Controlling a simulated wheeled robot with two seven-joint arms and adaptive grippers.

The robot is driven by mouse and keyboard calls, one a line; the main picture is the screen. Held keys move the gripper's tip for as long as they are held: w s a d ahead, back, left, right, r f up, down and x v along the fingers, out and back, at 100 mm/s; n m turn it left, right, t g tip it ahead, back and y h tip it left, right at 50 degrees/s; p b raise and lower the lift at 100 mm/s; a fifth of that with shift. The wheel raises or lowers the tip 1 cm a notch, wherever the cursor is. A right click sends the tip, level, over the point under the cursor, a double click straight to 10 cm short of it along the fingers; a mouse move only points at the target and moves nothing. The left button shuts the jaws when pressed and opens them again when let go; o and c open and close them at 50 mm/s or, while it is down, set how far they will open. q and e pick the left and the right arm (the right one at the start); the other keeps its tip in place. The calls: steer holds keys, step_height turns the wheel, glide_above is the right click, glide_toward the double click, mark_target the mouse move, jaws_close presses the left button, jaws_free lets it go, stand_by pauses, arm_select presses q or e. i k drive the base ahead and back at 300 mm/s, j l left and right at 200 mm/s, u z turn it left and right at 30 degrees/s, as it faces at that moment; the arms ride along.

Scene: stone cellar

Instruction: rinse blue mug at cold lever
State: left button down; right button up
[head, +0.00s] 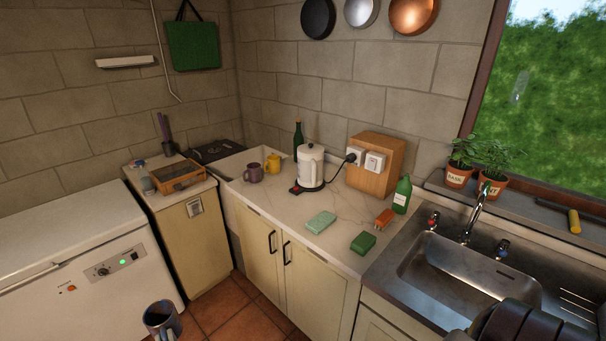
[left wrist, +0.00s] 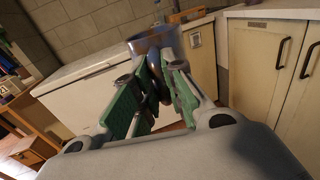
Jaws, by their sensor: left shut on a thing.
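The blue mug (head: 161,322) is at the bottom left of the head view, held over the tiled floor with its opening up. It also shows in the left wrist view (left wrist: 150,42). My left gripper (left wrist: 157,78) is shut on the mug's handle, and its green pads close on it from both sides. The sink (head: 470,272) is at the right, with a curved tap (head: 475,213) behind it. A blue-marked lever (head: 502,248) is right of the tap, a red-marked lever (head: 433,221) left of it. My right gripper is out of view.
A white freezer (head: 60,260) stands at the left. Potted plants (head: 458,176) line the sill.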

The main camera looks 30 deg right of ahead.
mark_target(505, 244)
steer(key=l+z, duration=0.1)
steer(key=z, duration=0.3)
steer(key=l+z, duration=0.1)
steer(key=z, duration=0.25)
steer(key=k+l+z, duration=0.1)
steer(key=z, duration=0.3)
steer(key=l+z, duration=0.1)
steer(key=z, duration=0.25)
